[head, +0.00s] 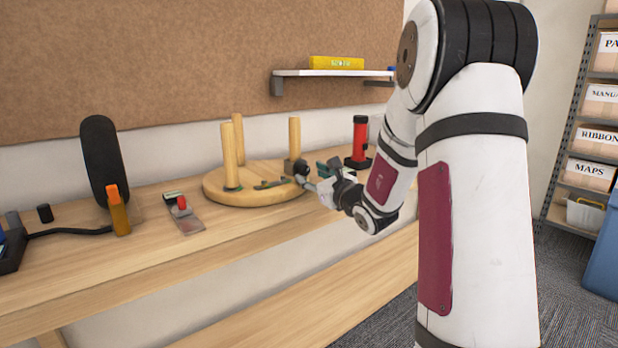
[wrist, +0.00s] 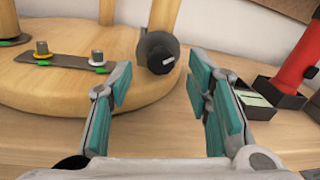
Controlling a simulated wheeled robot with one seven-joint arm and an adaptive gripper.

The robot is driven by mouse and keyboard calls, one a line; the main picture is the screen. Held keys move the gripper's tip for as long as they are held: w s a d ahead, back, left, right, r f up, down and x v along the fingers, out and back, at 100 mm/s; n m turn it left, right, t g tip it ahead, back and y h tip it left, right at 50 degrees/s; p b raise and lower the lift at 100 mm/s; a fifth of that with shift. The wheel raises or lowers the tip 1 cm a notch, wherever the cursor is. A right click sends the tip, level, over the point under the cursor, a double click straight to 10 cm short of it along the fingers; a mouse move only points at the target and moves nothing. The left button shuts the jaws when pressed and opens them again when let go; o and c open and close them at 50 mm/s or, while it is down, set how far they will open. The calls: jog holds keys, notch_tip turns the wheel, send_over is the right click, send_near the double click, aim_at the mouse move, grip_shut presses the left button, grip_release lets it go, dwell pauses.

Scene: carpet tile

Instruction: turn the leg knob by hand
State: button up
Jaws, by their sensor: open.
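The leg knob (wrist: 158,52) is a dark round knob at the foot of a wooden leg, near the rim of a round wooden top (wrist: 35,92). In the head view the knob (head: 301,167) sits by the right leg (head: 295,138). My gripper (wrist: 162,95) is open, its teal-padded fingers apart and empty. In the wrist view the knob lies ahead, between the fingertips in the picture; I see no contact. In the head view my gripper (head: 325,180) is at the right rim of the round top, partly hidden by my wrist.
A flat plate with bolts (wrist: 60,62) lies on the round top. Two more legs (head: 230,155) stand on it. A red device (head: 360,138) stands behind right. The bench front is clear.

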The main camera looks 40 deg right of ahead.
jog(key=shift+w+d, duration=0.1)
jog(key=shift+w, duration=0.9)
grip_shut()
jog(key=shift+m+p, duration=0.5)
jog(key=shift+m, duration=0.3)
grip_release()
jog(key=s+a, duration=0.1)
jog(key=s, duration=1.1)
jog(key=shift+r, duration=0.1)
